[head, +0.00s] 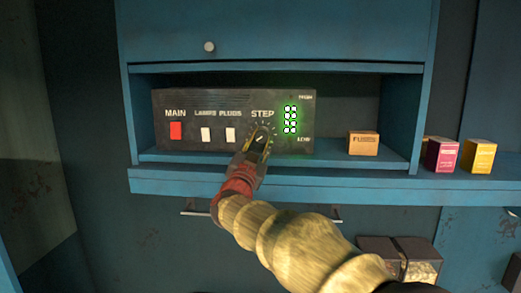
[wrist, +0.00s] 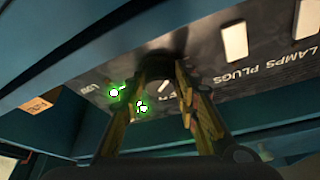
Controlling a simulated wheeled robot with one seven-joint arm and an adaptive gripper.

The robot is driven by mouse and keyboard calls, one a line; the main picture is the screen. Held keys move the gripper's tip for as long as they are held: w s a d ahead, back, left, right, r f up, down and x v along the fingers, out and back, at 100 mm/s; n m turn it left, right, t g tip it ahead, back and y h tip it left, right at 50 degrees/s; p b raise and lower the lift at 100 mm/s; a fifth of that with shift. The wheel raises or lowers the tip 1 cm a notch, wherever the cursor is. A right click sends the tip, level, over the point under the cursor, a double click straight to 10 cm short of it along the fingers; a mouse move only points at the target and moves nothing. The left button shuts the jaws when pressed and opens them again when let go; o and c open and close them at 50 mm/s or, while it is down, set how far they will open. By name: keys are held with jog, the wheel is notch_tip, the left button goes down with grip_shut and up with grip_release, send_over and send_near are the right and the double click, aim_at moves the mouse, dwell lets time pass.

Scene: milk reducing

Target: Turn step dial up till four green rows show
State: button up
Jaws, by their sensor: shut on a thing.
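The step dial (head: 263,134) is a dark round knob under the word STEP on a black control box (head: 180,143). My gripper (head: 257,146) reaches it from below and is shut on it, hiding part of it. In the wrist view the two fingers of my gripper (wrist: 160,88) stand on either side of the dial (wrist: 160,68). In the wrist view the fingers partly cover the green lights (wrist: 114,92).
A red MAIN switch (head: 176,131) and two white switches, LAMPS (head: 206,135) and PLUGS (head: 230,135), sit left of the dial. A small orange box (head: 363,143) stands right of the control box in the blue cabinet (head: 290,184). Red (head: 441,155) and yellow (head: 478,156) boxes stand farther right.

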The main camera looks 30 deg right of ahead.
jog(key=shift+r+m+g+b, duration=0.15)
jog(key=shift+m+g+b, duration=0.15)
jog(key=shift+m, duration=0.4)
jog(key=shift+h, duration=0.3)
jog(key=o, duration=1.1)
jog(key=shift+o, duration=0.2)
jog(key=v, duration=1.2)
